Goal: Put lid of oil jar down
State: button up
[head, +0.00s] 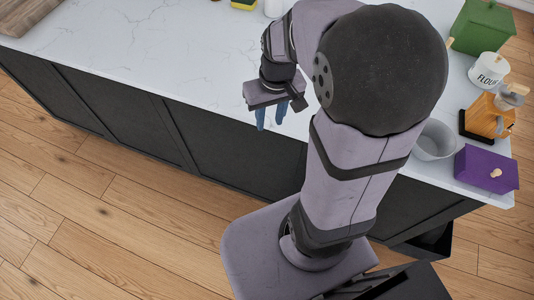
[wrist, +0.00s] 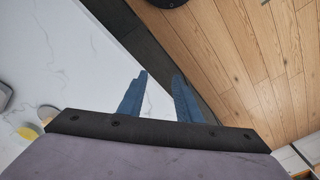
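My gripper (head: 271,118) hangs over the front edge of the white counter, with its two blue fingers pointing down. The wrist view also shows my gripper (wrist: 160,76), with its fingers apart and nothing between them. I cannot make out a jar marked as oil or a separate lid that is clearly its own. A grey open-topped pot (head: 435,140) stands on the counter at the right, without a lid on it. My arm hides part of the counter's middle.
The white counter (head: 130,50) is mostly clear at the left. At its right end stand a purple box (head: 486,169), an orange wooden item (head: 489,118), a white flour canister (head: 487,72) and a green box (head: 484,30). A yellow sponge (head: 243,4) lies at the back.

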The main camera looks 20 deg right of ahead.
jog(key=s+a+f+g, duration=0.1)
jog(key=s+a, duration=0.3)
jog(key=s, duration=0.4)
jog(key=shift+s+a+f+n, duration=0.2)
jog(key=shift+a+f+n, duration=0.1)
jog(key=shift+f, duration=0.6)
